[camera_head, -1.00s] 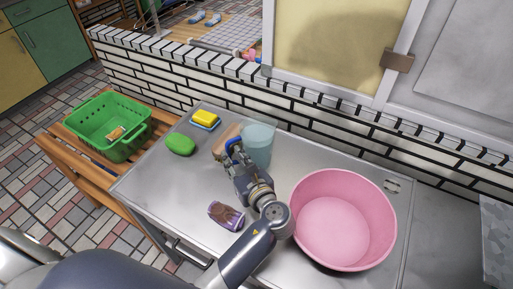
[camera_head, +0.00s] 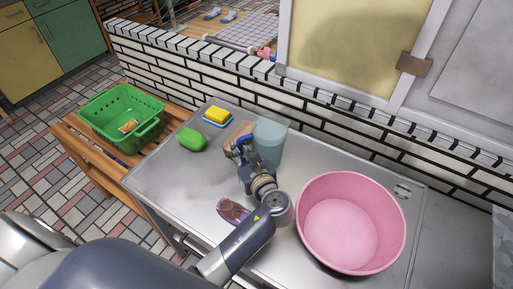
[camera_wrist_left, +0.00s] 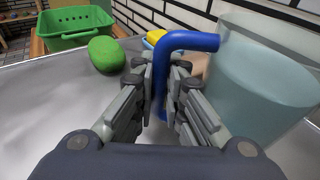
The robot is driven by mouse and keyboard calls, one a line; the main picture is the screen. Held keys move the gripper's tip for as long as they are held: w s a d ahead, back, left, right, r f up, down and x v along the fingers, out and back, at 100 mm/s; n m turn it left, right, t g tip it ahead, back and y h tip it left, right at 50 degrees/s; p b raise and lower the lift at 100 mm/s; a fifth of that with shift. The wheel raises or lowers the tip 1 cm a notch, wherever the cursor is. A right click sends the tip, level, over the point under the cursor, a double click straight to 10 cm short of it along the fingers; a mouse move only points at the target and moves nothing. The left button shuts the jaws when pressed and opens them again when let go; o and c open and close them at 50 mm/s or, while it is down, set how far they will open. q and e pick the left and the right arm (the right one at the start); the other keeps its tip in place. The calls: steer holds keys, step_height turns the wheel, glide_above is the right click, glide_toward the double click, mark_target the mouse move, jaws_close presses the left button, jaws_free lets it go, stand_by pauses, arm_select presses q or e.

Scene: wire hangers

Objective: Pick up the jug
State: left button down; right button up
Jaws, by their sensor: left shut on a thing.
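The jug (camera_head: 270,143) is a translucent pale-blue vessel with a blue handle, upright on the metal counter (camera_head: 178,182) near the brick wall. In the left wrist view the jug (camera_wrist_left: 262,88) fills the right side, and its blue handle (camera_wrist_left: 185,42) rises between the fingers. My left gripper (camera_head: 240,150) is at the handle, on the jug's left side. In the wrist view its fingers (camera_wrist_left: 164,95) are shut on the handle. My right gripper is in neither view.
A pink basin (camera_head: 350,225) stands right of my left arm. A purple-brown packet (camera_head: 232,211) lies in front of the gripper. A green soap-like item (camera_head: 192,139) and a yellow sponge (camera_head: 216,115) lie to the left. A green basket (camera_head: 120,118) is on a wooden bench.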

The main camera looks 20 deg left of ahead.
mark_target(240, 139)
arm_select(q)
steer(key=shift+r, duration=0.1)
steer(key=shift+w+r+p, duration=0.1)
steer(key=shift+r+p, duration=0.3)
steer(key=shift+r, duration=4.45)
steer(key=shift+w+d+r+p, duration=0.1)
steer(key=shift+w+r+p, duration=0.2)
steer(key=shift+r+p, duration=0.2)
steer(key=w+d+r+m+t+h+p, duration=0.45)
steer(key=w+d+m+h+p, duration=0.3)
steer(key=h, duration=0.25)
steer(key=s+d+f+m+g+h+p, duration=0.1)
steer(key=s+d+f+m+h+p, duration=0.2)
steer(key=m+h+p, duration=0.3)
steer(key=shift+s+f+m+h, duration=0.4)
steer(key=shift+s+m+h, duration=0.35)
steer(key=shift+h, duration=0.75)
steer(key=shift+d, duration=0.1)
